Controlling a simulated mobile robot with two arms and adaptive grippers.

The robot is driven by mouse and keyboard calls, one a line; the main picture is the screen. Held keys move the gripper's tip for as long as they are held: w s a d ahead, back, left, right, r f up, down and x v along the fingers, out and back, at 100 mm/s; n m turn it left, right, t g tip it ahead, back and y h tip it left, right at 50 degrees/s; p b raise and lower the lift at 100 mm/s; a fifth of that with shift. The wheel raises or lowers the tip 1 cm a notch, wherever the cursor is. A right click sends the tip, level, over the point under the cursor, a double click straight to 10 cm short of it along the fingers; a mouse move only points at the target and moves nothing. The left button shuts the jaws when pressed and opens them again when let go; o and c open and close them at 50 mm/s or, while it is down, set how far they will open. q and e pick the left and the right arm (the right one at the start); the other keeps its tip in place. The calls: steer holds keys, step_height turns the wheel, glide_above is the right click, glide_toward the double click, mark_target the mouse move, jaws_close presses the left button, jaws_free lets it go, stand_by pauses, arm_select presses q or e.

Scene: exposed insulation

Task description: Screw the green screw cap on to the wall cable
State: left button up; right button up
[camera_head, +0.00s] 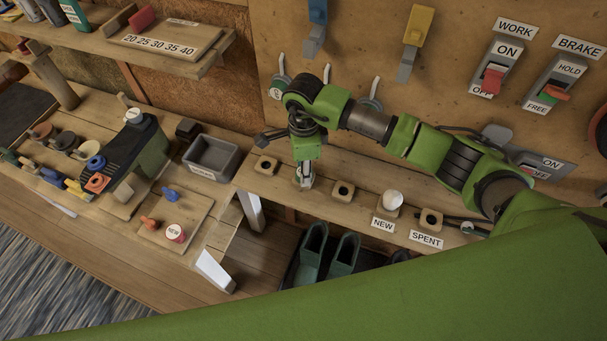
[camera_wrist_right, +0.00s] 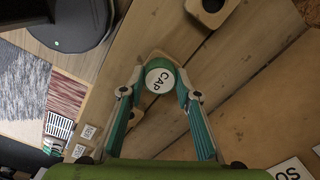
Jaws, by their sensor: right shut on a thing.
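The green screw cap (camera_wrist_right: 160,76) has a round white top marked CAP and a green rim. It sits between the two fingertips of my right gripper (camera_wrist_right: 161,84), which is shut on it. In the head view my right gripper (camera_head: 304,178) points down over the narrow wooden ledge, between two square wooden blocks. The cap is mostly hidden there by the fingers. I cannot pick out the wall cable for certain in either view. My left gripper is not in view.
Wooden blocks with dark holes (camera_head: 343,191) line the ledge, with a white round piece (camera_head: 392,200) by the NEW label. A grey bin (camera_head: 211,158) stands left of the ledge. The wall behind carries WORK and BRAKE switches (camera_head: 553,92) and coloured levers.

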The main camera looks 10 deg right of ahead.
steer(key=shift+r, duration=0.25)
steer(key=shift+r, duration=0.5)
steer(key=shift+r+p, duration=0.75)
steer(key=shift+r, duration=0.25)
